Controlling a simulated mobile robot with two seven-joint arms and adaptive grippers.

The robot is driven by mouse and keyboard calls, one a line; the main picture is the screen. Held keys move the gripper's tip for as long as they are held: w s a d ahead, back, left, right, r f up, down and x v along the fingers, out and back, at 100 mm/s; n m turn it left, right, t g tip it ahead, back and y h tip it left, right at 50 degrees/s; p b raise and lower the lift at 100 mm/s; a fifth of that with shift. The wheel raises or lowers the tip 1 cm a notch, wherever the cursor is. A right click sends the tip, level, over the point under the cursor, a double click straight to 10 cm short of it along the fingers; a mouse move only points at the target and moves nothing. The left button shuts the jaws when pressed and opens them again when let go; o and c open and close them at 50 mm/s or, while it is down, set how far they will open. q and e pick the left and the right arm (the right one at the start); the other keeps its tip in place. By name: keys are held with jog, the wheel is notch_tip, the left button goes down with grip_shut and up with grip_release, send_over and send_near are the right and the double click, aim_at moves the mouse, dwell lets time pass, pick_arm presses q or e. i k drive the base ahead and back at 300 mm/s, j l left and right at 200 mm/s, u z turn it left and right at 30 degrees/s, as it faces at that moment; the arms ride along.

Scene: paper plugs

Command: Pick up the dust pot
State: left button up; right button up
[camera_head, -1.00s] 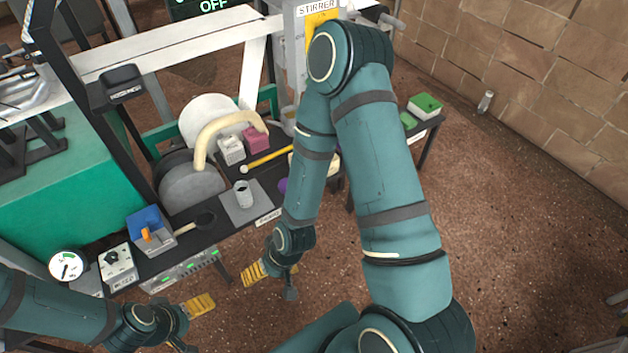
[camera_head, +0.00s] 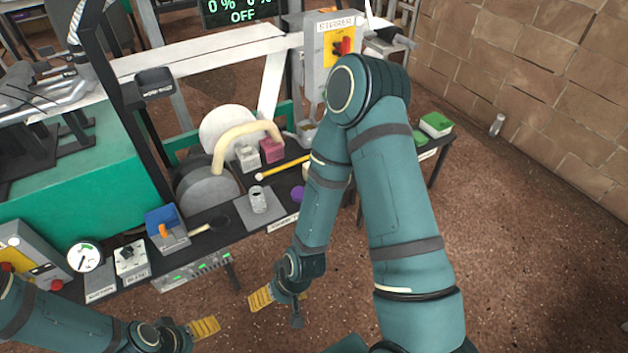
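A small grey metal pot (camera_head: 258,199), which looks like the dust pot, stands upright on a square grey plate (camera_head: 242,212) on the dark bench. A white label (camera_head: 284,223) on the bench edge is too small to read. My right gripper (camera_head: 278,305) is in front of the bench, below the pot in the picture and apart from it. Its yellow-padded finger and dark finger are spread, with nothing between them. My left gripper (camera_head: 197,338) is farther left, near the bottom edge, also apart from the bench. Its yellow-padded finger stands out, and it looks open and empty.
A dark ladle (camera_head: 215,223) and a blue box (camera_head: 164,226) lie left of the pot. A yellow stick (camera_head: 284,168), a white block (camera_head: 248,157) and a pink block (camera_head: 272,151) lie behind it. A purple ball (camera_head: 297,193) is right of it, beside my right arm.

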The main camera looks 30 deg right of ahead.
aim_at(258, 201)
jog(key=i+j+z, duration=0.1)
jog(key=i, duration=0.3)
jog(key=i+j+z, duration=0.1)
jog(key=i+j, duration=0.45)
jog(key=i, duration=0.2)
jog(key=z, duration=0.05)
